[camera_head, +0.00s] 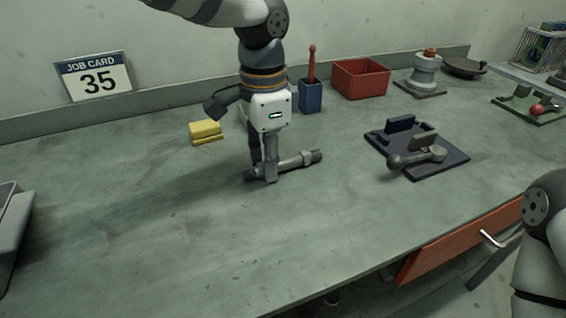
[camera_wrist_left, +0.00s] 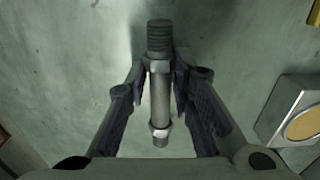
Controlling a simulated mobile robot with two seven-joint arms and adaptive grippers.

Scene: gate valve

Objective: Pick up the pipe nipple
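The pipe nipple (camera_head: 298,161) is a grey metal tube lying on the bench, near the middle of the head view. In the left wrist view the pipe nipple (camera_wrist_left: 160,97) runs up and down the picture, with a dark threaded end at the top and a lighter shaft below. My left gripper (camera_head: 262,172) points down over the nipple's left part, with its fingertips low at the bench. In the wrist view the left gripper (camera_wrist_left: 162,72) has one finger on each side of the shaft, closed in on it. My right gripper is out of view.
A yellow block (camera_head: 205,132), blue holder (camera_head: 311,97) and red bin (camera_head: 361,79) stand behind. A dark plate (camera_head: 440,166) with grey parts lies to the right. A grey object (camera_head: 12,225) is at the left edge. The bench (camera_head: 150,240) in front is clear.

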